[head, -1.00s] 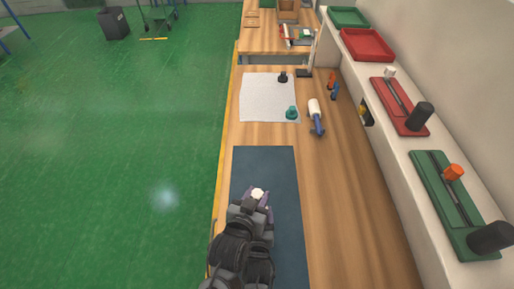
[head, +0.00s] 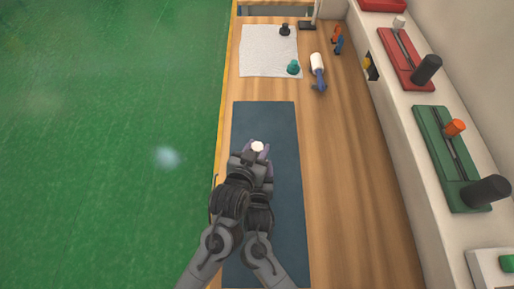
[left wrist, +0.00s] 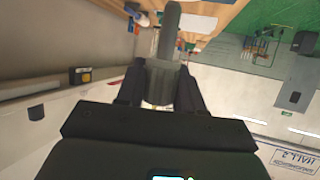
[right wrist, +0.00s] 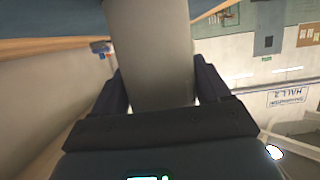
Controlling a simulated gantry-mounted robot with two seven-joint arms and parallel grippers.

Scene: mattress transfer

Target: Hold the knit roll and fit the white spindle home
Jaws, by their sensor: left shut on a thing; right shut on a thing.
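The white spindle (head: 258,146) shows in the head view as a small pale round end between lavender fingertips, above the dark blue mat. My left gripper (head: 256,152) is shut on it. In the left wrist view the spindle (left wrist: 170,45) looks grey in shade, with a thick part between the fingers and a thinner stem beyond. In the right wrist view my right gripper (right wrist: 155,98) is shut on a broad, plain grey cylinder, which I take for the knit roll (right wrist: 150,55). In the head view the roll is hidden under my close-set arms, so how the two parts meet cannot be told.
The mat (head: 265,118) lies bare on the wooden bench. Beyond it are a white cloth (head: 262,50), a teal piece (head: 293,67) and a white-and-blue tool (head: 317,68). A raised ledge at right carries a red stand (head: 407,60) and a green stand (head: 440,145).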

